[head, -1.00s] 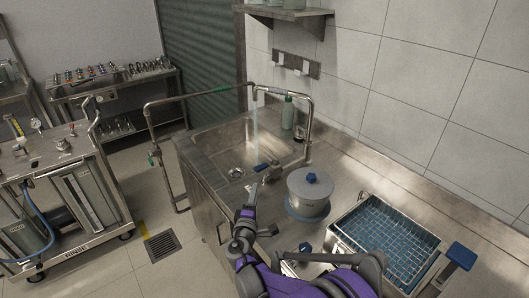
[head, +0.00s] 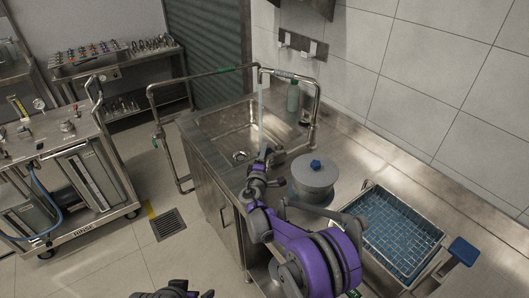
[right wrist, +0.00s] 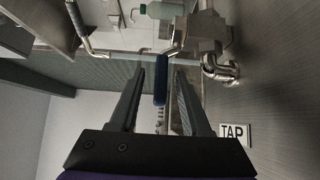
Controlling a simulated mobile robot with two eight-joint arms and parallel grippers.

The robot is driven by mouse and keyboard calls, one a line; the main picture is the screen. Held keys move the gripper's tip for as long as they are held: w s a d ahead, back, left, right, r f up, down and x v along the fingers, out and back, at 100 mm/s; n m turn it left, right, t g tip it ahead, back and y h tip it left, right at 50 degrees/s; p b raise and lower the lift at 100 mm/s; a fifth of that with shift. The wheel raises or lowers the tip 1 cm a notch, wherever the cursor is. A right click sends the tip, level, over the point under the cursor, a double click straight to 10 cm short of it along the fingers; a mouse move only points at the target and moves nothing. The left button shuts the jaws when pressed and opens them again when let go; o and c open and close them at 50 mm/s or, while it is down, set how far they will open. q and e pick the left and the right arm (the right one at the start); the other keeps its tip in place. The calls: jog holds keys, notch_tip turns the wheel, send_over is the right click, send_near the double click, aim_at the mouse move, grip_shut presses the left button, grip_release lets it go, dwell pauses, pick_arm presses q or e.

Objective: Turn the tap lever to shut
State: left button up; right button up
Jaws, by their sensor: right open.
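The tap lever has a blue handle (right wrist: 161,90), which lies between the open fingers of my right gripper (right wrist: 160,74) in the right wrist view. The fingers stand apart on either side of it, with gaps showing. In the head view my right gripper (head: 268,157) is at the sink's front edge and mostly hides the lever. A pale stream of water (head: 261,105) falls from the pipe spout into the sink (head: 228,128). A sign reading TAP (right wrist: 235,132) shows in the wrist view. A dark part of my own body shows at the bottom edge; no left fingers can be made out.
A lidded grey pot (head: 313,180) stands close right of my right gripper. A blue-lined wire basket (head: 395,228) sits further right on the counter. A green bottle (head: 293,96) stands behind the sink. A steel trolley (head: 75,165) is at left, with clear floor between.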

jog(key=shift+w, duration=0.2)
grip_shut()
dwell(1.3)
